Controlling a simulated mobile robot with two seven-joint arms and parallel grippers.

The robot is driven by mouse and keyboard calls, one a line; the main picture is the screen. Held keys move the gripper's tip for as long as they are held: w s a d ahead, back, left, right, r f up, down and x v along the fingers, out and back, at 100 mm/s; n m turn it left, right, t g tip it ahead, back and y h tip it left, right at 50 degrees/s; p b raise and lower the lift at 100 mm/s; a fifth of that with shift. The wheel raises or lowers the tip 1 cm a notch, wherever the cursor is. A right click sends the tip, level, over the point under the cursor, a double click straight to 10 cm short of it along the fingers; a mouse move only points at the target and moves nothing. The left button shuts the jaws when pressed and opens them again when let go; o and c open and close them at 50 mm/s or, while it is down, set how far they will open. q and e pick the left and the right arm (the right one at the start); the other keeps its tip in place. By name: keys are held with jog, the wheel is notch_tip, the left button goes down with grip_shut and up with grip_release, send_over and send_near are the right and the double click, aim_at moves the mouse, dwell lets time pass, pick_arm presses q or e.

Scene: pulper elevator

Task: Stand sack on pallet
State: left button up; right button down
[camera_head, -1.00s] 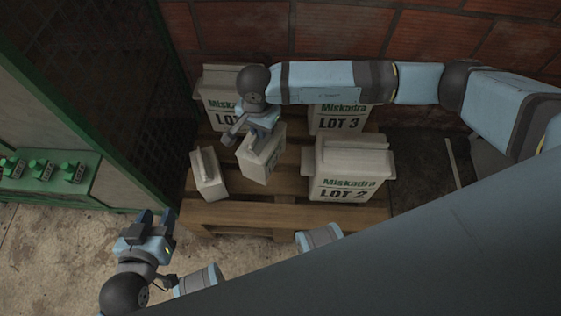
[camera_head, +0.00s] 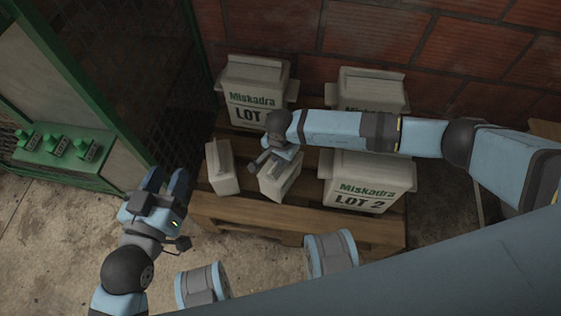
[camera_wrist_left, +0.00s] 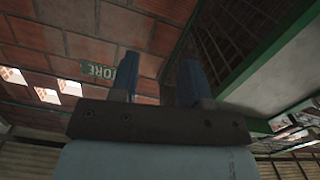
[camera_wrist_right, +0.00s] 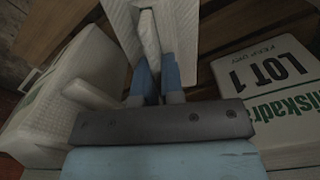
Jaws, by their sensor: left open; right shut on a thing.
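The pallet (camera_head: 290,217) is wooden and stands against the brick wall. My right gripper (camera_head: 265,160) is shut on the top of a small white sack (camera_head: 281,181), at the pallet's front between another small sack (camera_head: 222,172) and the LOT 2 sack (camera_head: 364,185). The right wrist view shows the fingers (camera_wrist_right: 158,88) on the held sack's folded top (camera_wrist_right: 178,30). I cannot tell whether its bottom touches the boards. My left gripper (camera_head: 165,180) is open and empty, left of the pallet; its fingers (camera_wrist_left: 158,78) also show in the left wrist view.
The LOT 1 sack (camera_head: 252,98) and another large sack (camera_head: 370,92) stand at the back of the pallet. My right arm passes over the right side. A green mesh cage (camera_head: 150,80) and a green panel with several knobs (camera_head: 62,158) are on the left. Concrete floor lies in front.

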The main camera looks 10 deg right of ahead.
notch_tip(320, 180, down, 3)
jog(key=shift+b, duration=0.3)
jog(key=c, duration=1.2)
grip_release()
jog(key=shift+f, duration=0.1)
jog(key=shift+c, duration=0.2)
pick_arm(q)
jog(key=shift+d+r+t+h, duration=0.2)
jog(key=shift+r+t, duration=0.05)
jog(key=shift+r, duration=0.3)
jog(key=shift+d+r+t+h, duration=0.15)
jog(key=shift+r+t+h, duration=0.1)
jog(key=shift+r, duration=0.3)
pick_arm(e)
jog(key=shift+r, duration=0.2)
notch_tip(320, 180, up, 12)
jog(key=p, duration=0.3)
pick_arm(q)
notch_tip(320, 180, down, 6)
jog(key=s+a+g+y, duration=0.1)
jog(key=a+g+y, duration=0.1)
jog(key=g, duration=0.1)
jog(key=shift+a+f, duration=0.15)
jog(key=shift+a, duration=0.15)
